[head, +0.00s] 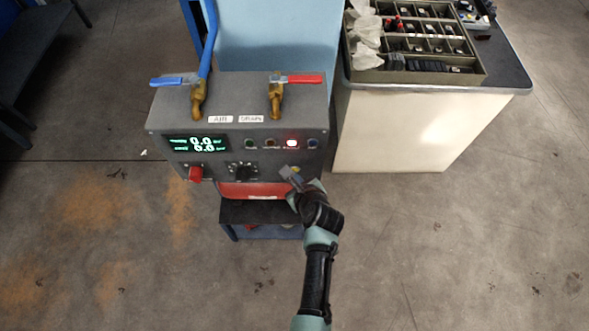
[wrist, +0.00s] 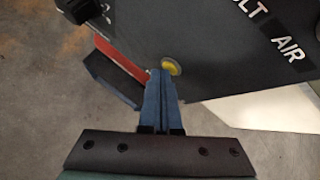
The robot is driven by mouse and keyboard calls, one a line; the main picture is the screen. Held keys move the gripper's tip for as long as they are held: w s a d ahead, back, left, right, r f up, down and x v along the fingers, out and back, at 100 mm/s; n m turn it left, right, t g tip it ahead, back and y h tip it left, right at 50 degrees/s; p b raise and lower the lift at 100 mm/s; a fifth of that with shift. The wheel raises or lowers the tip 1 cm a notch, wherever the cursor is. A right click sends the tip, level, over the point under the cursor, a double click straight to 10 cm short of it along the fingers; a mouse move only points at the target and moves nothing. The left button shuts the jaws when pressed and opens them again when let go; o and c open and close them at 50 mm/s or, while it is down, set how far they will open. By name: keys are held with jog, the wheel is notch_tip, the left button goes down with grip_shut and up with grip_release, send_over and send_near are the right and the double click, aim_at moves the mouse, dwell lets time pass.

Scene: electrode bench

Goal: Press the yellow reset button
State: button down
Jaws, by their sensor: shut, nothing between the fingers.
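The yellow reset button (wrist: 172,66) is round and sits low on the dark front panel of the control box. In the head view only a small yellow spot of the button (head: 297,169) shows beside my fingers, at the panel's lower right. My gripper (wrist: 160,72) is shut and empty, its two blue fingers together. In the wrist view the fingertips are just left of the button and overlap its edge. I cannot tell whether they touch it. In the head view my gripper (head: 285,172) is in front of the panel's lower right.
The control box (head: 235,107) has a red knob (head: 195,174), a black selector (head: 243,171), a lit display (head: 195,144) and several small lamps. Blue (head: 175,80) and red (head: 303,79) valve levers sit on top. A parts tray (head: 481,75) stands on a cabinet at right.

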jog(key=shift+w, duration=0.15)
jog(key=shift+r, duration=0.1)
jog(key=shift+s+p, duration=0.55)
jog(key=shift+s, duration=0.3)
jog(key=s+p, duration=0.2)
jog(key=s, duration=0.3)
jog(key=shift+p, duration=0.3)
dwell(0.8)
